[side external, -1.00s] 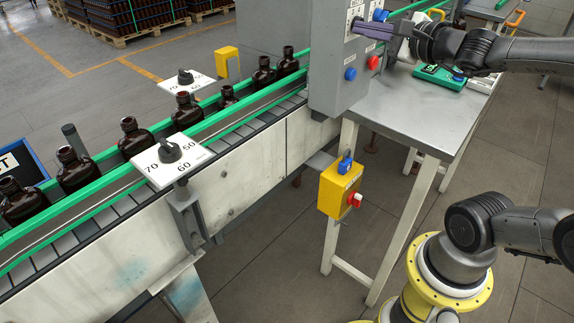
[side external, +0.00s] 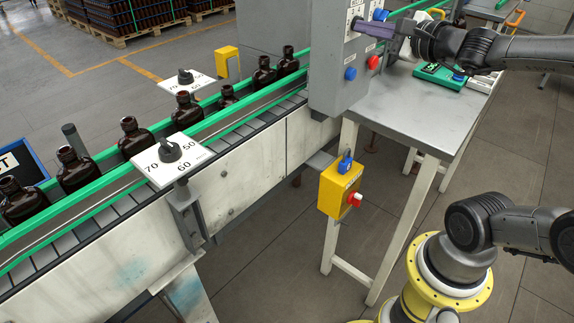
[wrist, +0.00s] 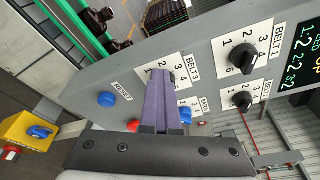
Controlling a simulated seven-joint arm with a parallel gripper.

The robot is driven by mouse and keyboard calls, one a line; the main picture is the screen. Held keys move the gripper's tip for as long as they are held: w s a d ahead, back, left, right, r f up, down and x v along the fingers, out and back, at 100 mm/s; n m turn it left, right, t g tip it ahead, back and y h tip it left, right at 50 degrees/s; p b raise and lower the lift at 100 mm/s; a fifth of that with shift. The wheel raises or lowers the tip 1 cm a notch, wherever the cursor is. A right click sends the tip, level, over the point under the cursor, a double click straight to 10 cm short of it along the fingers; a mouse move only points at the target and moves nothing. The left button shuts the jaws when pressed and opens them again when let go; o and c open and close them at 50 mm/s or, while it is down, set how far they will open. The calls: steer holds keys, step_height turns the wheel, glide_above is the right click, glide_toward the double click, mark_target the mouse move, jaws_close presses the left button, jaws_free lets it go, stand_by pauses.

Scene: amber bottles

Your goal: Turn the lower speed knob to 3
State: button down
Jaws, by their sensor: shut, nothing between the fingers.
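My gripper (wrist: 160,74) has purple fingers, shut with nothing between them. In the wrist view its tips overlap a white number plate (wrist: 152,74) marked BELT on the grey control panel (wrist: 210,50); any knob there is hidden behind the fingers. Two black knobs show to the right: one (wrist: 242,58) on a larger plate and one (wrist: 242,100) on a smaller plate. I cannot tell which is the lower speed knob. In the side view the gripper (side external: 357,26) is at the panel's face (side external: 333,60); contact cannot be told.
The panel also has a blue button (side external: 350,74) and a red button (side external: 373,62). A yellow switch box (side external: 338,190) hangs below. Amber bottles (side external: 77,170) stand on the conveyor, with dial plates (side external: 172,158) along it. The metal table (side external: 420,115) is partly bare.

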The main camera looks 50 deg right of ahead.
steer(key=shift+d+r, duration=0.3)
steer(key=shift+r, duration=0.2)
steer(key=shift+d+r, duration=0.25)
steer(key=shift+a+r, duration=0.1)
steer(key=shift+a, duration=0.05)
steer(key=shift+a+r, duration=0.15)
steer(key=shift+r, duration=0.05)
steer(key=d+v, duration=0.1)
steer(key=v, duration=0.5)
steer(key=shift+f, duration=0.4)
steer(key=shift+s, duration=0.1)
